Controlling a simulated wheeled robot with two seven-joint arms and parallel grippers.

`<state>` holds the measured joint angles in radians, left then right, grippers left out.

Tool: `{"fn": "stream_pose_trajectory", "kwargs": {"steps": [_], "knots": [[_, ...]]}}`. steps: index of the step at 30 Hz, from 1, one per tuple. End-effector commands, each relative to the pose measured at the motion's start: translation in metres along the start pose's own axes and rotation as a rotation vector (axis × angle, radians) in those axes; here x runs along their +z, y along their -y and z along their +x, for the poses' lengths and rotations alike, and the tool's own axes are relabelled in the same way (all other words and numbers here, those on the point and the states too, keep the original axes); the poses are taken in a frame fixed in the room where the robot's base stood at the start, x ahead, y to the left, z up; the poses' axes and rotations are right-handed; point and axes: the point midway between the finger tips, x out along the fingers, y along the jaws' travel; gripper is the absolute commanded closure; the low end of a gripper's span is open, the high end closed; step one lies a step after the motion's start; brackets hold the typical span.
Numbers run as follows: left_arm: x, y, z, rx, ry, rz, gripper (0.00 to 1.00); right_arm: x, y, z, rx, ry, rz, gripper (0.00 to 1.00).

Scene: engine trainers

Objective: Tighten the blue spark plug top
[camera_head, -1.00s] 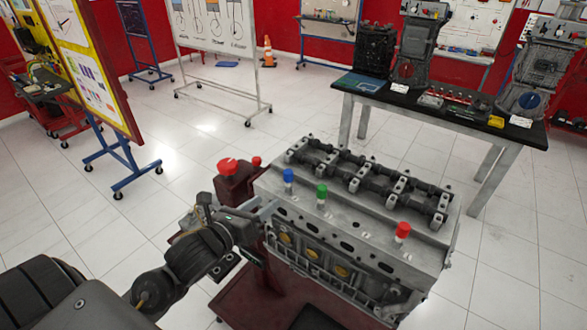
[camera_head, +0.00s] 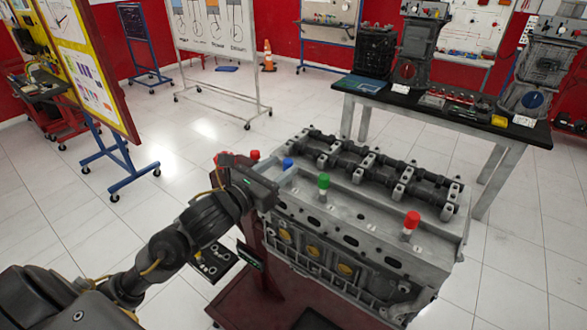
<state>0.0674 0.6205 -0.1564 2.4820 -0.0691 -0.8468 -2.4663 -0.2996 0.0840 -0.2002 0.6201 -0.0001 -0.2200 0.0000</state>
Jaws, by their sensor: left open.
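The blue spark plug top (camera_head: 288,163) stands at the left end of the row on the grey engine block (camera_head: 351,238). Its lower part is hidden behind my left gripper (camera_head: 284,177). The gripper is open, with its fingers at or just in front of the blue top; I cannot tell whether they touch it. The green top (camera_head: 323,182) stands upright to the right, and the red top (camera_head: 412,220) stands farther right. My right gripper is not in view.
The black camshaft assembly (camera_head: 370,168) runs along the back of the block. A dark red stand (camera_head: 250,296) carries the engine. A red knob (camera_head: 255,154) is behind my left wrist. A black-topped table (camera_head: 440,111) with engine parts stands at the back right.

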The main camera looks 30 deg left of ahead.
Motion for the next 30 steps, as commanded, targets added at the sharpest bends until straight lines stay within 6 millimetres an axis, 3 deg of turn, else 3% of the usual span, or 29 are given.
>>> {"fn": "stream_pose_trajectory", "kwargs": {"steps": [3,9,21,30], "knots": [[0.004,0.0,0.023,0.001,-0.001,-0.004,0.56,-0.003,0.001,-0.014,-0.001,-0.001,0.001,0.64],[0.002,0.0,0.046,0.0,-0.002,-0.002,0.56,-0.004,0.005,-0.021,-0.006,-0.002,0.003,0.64],[0.0,0.0,0.053,-0.001,-0.001,0.0,0.56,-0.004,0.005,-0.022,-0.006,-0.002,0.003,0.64],[0.0,0.0,0.053,-0.001,-0.001,0.0,0.94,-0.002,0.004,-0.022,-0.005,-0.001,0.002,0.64]]}}
